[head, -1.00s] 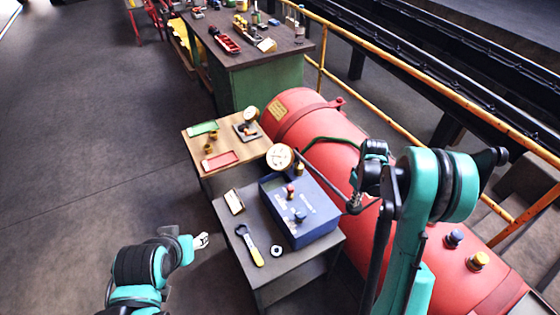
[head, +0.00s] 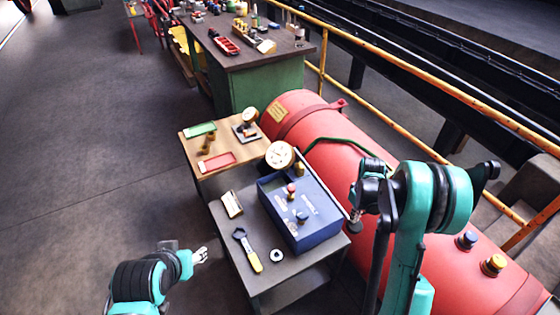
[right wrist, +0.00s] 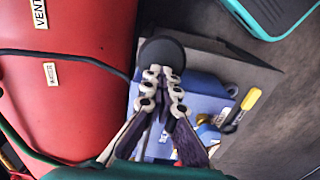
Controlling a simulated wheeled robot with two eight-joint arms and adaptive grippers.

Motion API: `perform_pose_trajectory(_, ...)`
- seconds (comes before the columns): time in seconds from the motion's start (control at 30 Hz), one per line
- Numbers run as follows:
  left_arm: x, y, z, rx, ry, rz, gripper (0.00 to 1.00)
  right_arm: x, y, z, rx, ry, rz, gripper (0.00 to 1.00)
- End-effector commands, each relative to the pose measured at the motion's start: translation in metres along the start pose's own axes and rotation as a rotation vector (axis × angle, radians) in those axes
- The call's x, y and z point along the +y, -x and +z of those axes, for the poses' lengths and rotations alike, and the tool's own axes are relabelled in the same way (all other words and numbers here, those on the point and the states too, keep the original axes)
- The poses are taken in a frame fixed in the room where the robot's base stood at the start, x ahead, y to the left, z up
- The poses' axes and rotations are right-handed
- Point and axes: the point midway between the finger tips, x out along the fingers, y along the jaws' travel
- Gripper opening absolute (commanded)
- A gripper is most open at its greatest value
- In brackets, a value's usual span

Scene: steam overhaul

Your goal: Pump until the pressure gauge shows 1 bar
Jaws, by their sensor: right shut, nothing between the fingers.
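The blue pump box (head: 318,232) stands on a small grey table, with a red knob and a blue knob on top. A round white pressure gauge (head: 279,155) stands at its back; its needle is too small to read. The pump lever (head: 326,190) runs along the box's right side to a black ball knob (head: 354,227). My right gripper (head: 356,214) is shut and empty, its tips at the knob from above; the right wrist view shows the knob (right wrist: 160,52) just beyond the fingertips (right wrist: 162,76). My left gripper (head: 202,256) is left of the table, its jaws too small to judge.
A yellow-handled wrench (head: 248,250), a ring (head: 277,256) and a small framed plate (head: 232,204) lie on the grey table (head: 262,279). The large red boiler (head: 335,150) lies close on the right. A wooden table behind holds trays. Floor at left is clear.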

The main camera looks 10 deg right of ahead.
Motion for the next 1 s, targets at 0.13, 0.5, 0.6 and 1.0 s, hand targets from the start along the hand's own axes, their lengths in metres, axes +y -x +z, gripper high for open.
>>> perform_pose_trajectory(0.13, 0.000, -0.003, 0.002, 0.000, 0.000, 0.000, 0.50, -0.001, -0.004, -0.002, 0.003, 0.002, 0.000, 0.00)
perform_pose_trajectory(0.5, 0.000, 0.037, -0.027, 0.000, 0.000, 0.000, 0.50, 0.000, 0.072, -0.001, 0.001, 0.001, 0.000, 0.00)
perform_pose_trajectory(0.6, 0.000, 0.048, -0.035, 0.000, 0.000, 0.000, 0.50, 0.000, 0.094, -0.001, 0.001, 0.001, 0.000, 0.00)
perform_pose_trajectory(1.0, 0.000, 0.079, -0.057, 0.000, 0.000, 0.000, 0.50, 0.000, 0.156, -0.001, 0.000, 0.000, 0.000, 0.00)
